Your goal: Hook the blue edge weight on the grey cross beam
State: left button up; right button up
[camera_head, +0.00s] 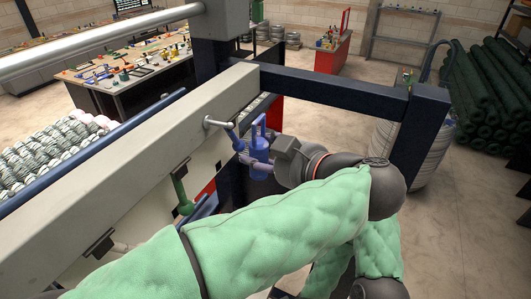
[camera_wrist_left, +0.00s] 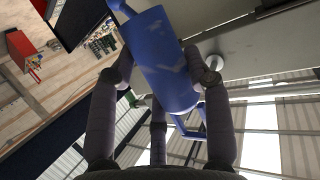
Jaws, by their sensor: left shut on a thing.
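The blue edge weight (camera_head: 261,152) is a blue cylinder with thin blue bars at its top, beside the front face of the grey cross beam (camera_head: 130,152). My left gripper (camera_head: 250,162) comes from the right and is shut on it. A blue arm of the weight reaches up and left, close to a pale peg (camera_head: 215,123) on the beam. I cannot tell whether they touch. In the left wrist view the weight (camera_wrist_left: 163,62) sits tilted between the fingers (camera_wrist_left: 160,85), with a blue loop below it. My right gripper is not in view.
A green piece (camera_head: 183,190) hangs at a dark bracket further along the beam. Dark blue frame bars (camera_head: 335,90) and a post (camera_head: 416,140) stand behind and right of my gripper. A wrapped roll (camera_head: 436,150) stands behind the post. Open floor lies at right.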

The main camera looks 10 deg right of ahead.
pick_arm(q)
jog(key=shift+w+a, duration=0.5)
jog(key=shift+a, duration=0.3)
jog(key=shift+w+a, duration=0.25)
jog(key=shift+a, duration=0.25)
jog(key=shift+w+a, duration=0.1)
dwell(0.8)
jog(key=shift+w+a, duration=0.85)
jog(key=shift+a, duration=0.3)
jog(key=shift+w+a, duration=0.8)
jog(key=shift+a, duration=0.3)
jog(key=shift+f, duration=0.85)
jog(key=o, duration=1.5)
